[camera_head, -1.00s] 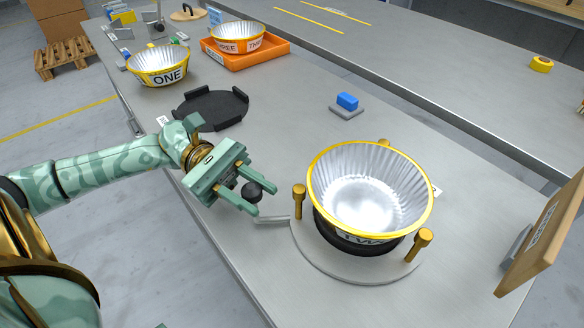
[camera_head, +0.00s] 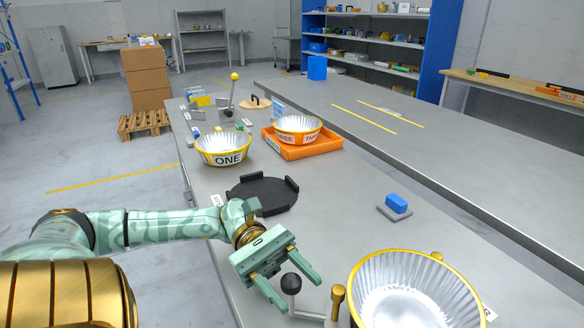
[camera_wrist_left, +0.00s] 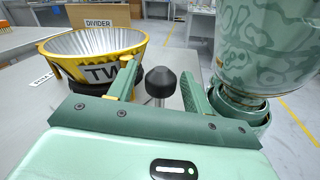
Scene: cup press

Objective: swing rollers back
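A silver fluted cup with a yellow rim (camera_head: 414,262) stands at the bottom right of the head view, cut off by the frame. In the left wrist view it bears "TW" (camera_wrist_left: 98,74). Two gold rollers show beside it, one at its left (camera_head: 338,304) and one behind it (camera_head: 437,256). A grey crank handle with a black knob (camera_head: 291,283) lies left of the cup; the knob also shows in the left wrist view (camera_wrist_left: 160,80). My left gripper (camera_head: 297,293) is open, its fingers on either side of the knob, with gaps visible. My right gripper is not in view.
A black round holder (camera_head: 262,196) lies farther back. Beyond it stand cup ONE (camera_head: 223,148) and an orange tray (camera_head: 308,150) holding cup THREE (camera_head: 298,128). A blue block (camera_head: 397,202) sits on a small grey pad at right. A DIVIDER board (camera_wrist_left: 98,20) shows in the left wrist view.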

